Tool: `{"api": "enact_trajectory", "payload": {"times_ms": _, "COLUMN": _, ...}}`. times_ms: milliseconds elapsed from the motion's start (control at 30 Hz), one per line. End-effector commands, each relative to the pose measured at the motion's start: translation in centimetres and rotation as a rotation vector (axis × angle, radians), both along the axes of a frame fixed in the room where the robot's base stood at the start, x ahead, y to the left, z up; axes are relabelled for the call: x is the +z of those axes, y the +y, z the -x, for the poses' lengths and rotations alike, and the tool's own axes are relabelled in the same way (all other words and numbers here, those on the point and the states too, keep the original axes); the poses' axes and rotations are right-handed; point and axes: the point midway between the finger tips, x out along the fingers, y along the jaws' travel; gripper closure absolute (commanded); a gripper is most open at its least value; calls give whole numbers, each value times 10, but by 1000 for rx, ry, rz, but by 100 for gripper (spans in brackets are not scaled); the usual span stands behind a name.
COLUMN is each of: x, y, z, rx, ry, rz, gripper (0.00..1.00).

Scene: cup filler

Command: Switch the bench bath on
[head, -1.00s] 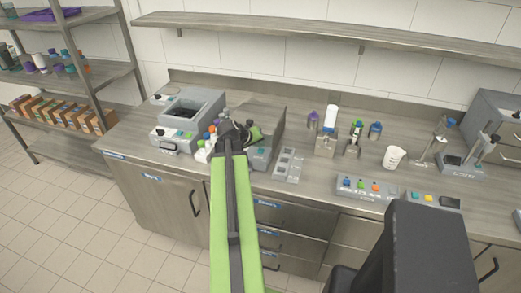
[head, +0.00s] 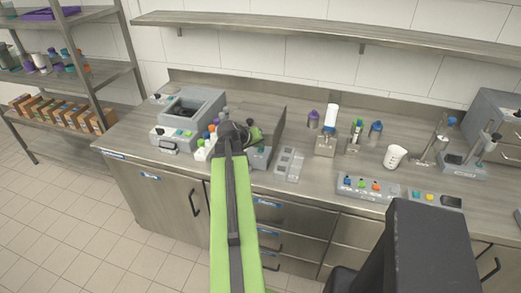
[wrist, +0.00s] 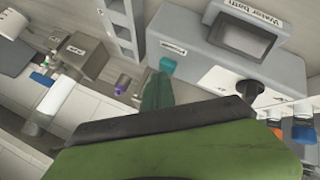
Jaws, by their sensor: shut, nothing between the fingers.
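The bench bath, a grey unit labelled "Water bath" (wrist: 245,65), fills the upper right of the wrist view, with a dark screen and a black knob (wrist: 249,89). A teal button (wrist: 167,65) sits by a small label that appears to read "Power". In the head view the bath (head: 268,128) is partly hidden behind my arm. My gripper (wrist: 157,92) is shut and empty, its dark green tip just below the teal button in the wrist view. I cannot tell if they touch.
A grey open-topped unit (head: 196,104) stands left on the bench. A pale rack (head: 289,163), a button panel (head: 367,188) and a white beaker (head: 395,157) stand to the right. Capped bottles and orange and blue items lie close by.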

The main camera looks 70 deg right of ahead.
Motion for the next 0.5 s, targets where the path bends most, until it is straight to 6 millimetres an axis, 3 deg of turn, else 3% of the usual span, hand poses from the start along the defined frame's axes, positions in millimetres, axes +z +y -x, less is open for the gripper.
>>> {"api": "enact_trajectory", "payload": {"times_ms": 500, "x": -4, "y": 0, "z": 0, "rx": 0, "ry": 0, "rz": 0, "gripper": 100}}
